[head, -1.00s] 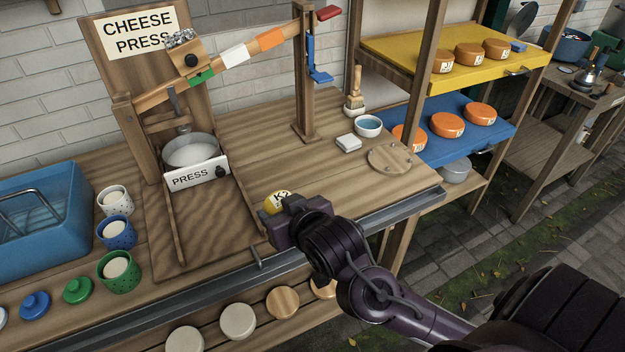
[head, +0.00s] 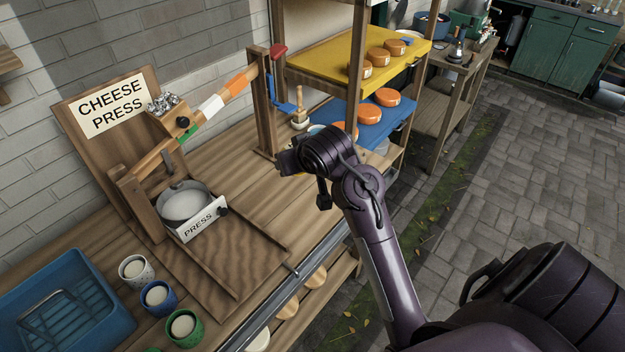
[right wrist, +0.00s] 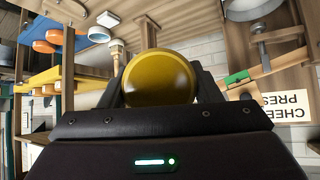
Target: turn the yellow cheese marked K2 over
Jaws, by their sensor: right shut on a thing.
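The yellow cheese (right wrist: 160,78) is held between the fingers of my right gripper in the right wrist view. Its round yellow face is plain there, and no K2 mark shows. In the head view my right gripper (head: 287,163) is above the right part of the bench, near the lever post. There the gripper and wrist hide nearly all of the cheese. The right wrist view is upside down, with the press sign inverted. My left gripper is in neither view.
The cheese press (head: 185,203) stands left on the bench. A lever post (head: 264,110) is close behind my gripper. Shelves with orange cheeses, one yellow (head: 330,68) and one blue (head: 375,125), stand to the right. Cups and a blue basin (head: 60,310) are front left.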

